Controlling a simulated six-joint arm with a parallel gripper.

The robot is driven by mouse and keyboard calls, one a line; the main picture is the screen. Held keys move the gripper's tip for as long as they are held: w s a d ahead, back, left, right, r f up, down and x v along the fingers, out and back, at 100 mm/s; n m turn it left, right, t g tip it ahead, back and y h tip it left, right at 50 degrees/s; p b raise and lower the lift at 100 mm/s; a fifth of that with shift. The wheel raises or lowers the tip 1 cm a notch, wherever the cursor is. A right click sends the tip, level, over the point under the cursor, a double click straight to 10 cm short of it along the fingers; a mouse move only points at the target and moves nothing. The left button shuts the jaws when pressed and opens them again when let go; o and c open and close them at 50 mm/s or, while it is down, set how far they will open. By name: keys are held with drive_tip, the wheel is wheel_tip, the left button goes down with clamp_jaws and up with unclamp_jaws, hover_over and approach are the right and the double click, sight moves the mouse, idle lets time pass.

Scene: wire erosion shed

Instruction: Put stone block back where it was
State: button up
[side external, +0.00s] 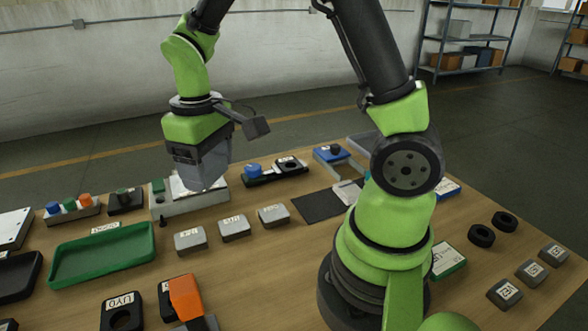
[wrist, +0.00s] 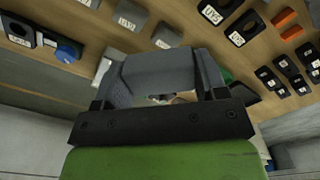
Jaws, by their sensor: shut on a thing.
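My gripper (side external: 200,166) is shut on a grey block, which I take to be the stone block (wrist: 158,70). In the wrist view the block spans the gap between my two fingers. In the side view my gripper points down just over a pale fixture (side external: 180,204) with a green part at its left end. I cannot tell whether the held block touches the fixture. Three labelled grey blocks stand in a row in front: left (side external: 190,241), middle (side external: 235,229) and right (side external: 273,216). Their labels are too small to read surely.
A green tray (side external: 102,254) lies to the left. Black and orange parts (side external: 186,296) stand near the front. More grey blocks (side external: 505,293) are at the right.

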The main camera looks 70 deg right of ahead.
drive_tip(key=s+d+f+m, duration=0.2)
drive_tip(key=d, duration=0.4)
drive_tip(key=s+d+f+m, duration=0.2)
drive_tip(key=d, duration=0.4)
drive_tip(key=m, duration=0.5)
hover_over(316, 206)
wheel_tip(316, 206, down, 9)
drive_tip(key=shift+f, duration=2.3)
drive_tip(key=shift+f, duration=0.15)
drive_tip(key=o, duration=0.9)
